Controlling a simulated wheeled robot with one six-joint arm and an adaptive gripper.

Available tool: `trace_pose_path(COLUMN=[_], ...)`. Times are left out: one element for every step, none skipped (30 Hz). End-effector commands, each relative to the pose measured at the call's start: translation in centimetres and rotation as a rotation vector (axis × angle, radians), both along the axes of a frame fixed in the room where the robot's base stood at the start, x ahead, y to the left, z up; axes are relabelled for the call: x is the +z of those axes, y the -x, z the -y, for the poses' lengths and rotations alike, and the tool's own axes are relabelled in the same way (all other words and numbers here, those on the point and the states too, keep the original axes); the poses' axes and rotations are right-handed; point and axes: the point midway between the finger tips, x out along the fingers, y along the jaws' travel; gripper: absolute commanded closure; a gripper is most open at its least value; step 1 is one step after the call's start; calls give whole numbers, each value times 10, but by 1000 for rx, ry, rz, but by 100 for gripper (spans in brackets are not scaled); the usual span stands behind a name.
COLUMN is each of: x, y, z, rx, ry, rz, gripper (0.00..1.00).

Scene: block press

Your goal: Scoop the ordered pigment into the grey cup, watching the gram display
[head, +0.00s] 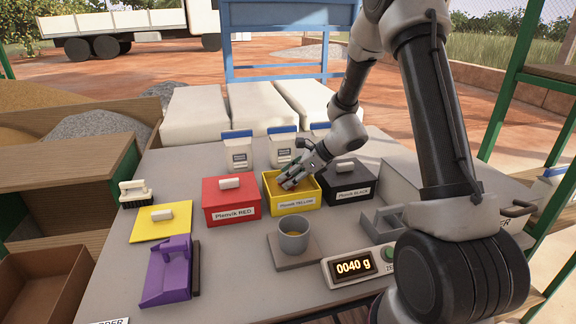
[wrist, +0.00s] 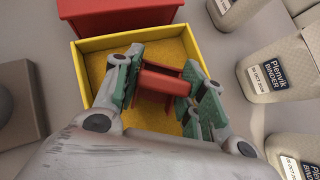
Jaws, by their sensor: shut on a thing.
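The grey cup (head: 293,240) stands upright on a grey scale plate (head: 310,262), with some yellow in it. The gram display (head: 354,266) reads 0040 g. The yellow box (head: 292,204), labelled Plenvik YELLOW, is open and holds yellow powder (wrist: 92,66). My gripper (head: 289,183) reaches down into this box. In the wrist view my gripper (wrist: 162,82) is shut on the red scoop (wrist: 158,83), which is over or in the powder. The scoop's lower end and any load on it are hidden.
A lidded red box (head: 231,205) stands left of the yellow box and a lidded black box (head: 346,184) right. A yellow lid (head: 160,221), purple tool (head: 168,272) and brush (head: 134,192) lie at left. Binder bags (head: 238,150) stand behind.

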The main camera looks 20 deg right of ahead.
Motion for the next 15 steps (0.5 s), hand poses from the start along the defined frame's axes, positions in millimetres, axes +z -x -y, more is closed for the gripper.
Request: trace_pose_path(x=[-3, -5, -8, -11, -13, -16, -19, -18, -18, -17, -16, -18, -18, -17, -16], y=[3, 4, 6, 8, 10, 12, 13, 13, 12, 11, 10, 10, 10, 10, 8], z=[3, 6, 10, 13, 15, 19, 22, 20, 17, 16, 15, 15, 14, 13, 12], rx=[2, 3, 2, 3, 3, 4, 2, 8, 12, 10, 9, 10, 10, 10, 9], ry=[30, 49, 75, 93, 112, 137, 156, 177, 207, 230, 251, 276, 295, 315, 341], rz=[-16, -27, -40, -52, -64, -78, -87, -99, -117, -127, -136, -156, -167, -177, -188], gripper=[83, 83, 83, 83, 83, 83, 83, 83, 83, 83, 83, 83, 83, 83, 83])
